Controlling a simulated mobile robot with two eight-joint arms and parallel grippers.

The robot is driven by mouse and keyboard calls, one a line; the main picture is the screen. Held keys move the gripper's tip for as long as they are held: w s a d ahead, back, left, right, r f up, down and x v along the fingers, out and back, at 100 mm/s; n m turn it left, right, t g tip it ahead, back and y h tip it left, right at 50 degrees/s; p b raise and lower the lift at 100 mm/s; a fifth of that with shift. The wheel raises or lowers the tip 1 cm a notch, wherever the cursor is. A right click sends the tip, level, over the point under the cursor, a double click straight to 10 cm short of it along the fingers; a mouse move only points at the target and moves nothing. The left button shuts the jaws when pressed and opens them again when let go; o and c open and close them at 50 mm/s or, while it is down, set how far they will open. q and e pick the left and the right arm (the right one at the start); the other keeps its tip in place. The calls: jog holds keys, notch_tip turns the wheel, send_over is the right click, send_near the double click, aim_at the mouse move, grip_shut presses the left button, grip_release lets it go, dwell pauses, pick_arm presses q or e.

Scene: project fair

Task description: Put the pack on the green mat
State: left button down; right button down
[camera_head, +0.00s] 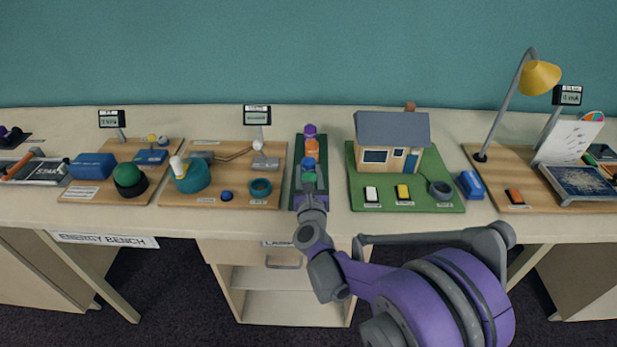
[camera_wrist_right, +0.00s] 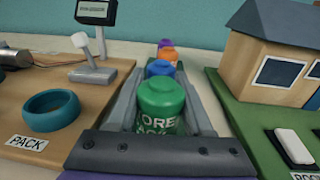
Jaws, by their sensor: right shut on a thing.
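A green pack (camera_wrist_right: 162,105) with white lettering, partly readable as "ORE", sits between the fingers of my right gripper (camera_wrist_right: 160,88) in the right wrist view. The gripper is shut on it. In the head view the green pack (camera_head: 309,178) is at the near end of a row, just ahead of my right gripper (camera_head: 309,190). Blue (camera_head: 309,163), orange (camera_head: 311,146) and purple (camera_head: 310,130) packs stand behind it. The row is over a narrow dark green mat (camera_head: 297,150). I cannot tell whether the green pack touches the mat. My left gripper is not in view.
A wooden board (camera_head: 235,196) with a teal ring (camera_head: 260,187) labelled "PACK" is to the left. A green board (camera_head: 440,198) with a model house (camera_head: 390,140) is close on the right. A yellow lamp (camera_head: 540,77) stands farther right. The bench's front edge lies below.

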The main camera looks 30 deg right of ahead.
jog(key=shift+f, duration=0.5)
jog(key=shift+f, duration=0.2)
jog(key=shift+c, duration=1.5)
grip_release()
jog(key=shift+r, duration=0.15)
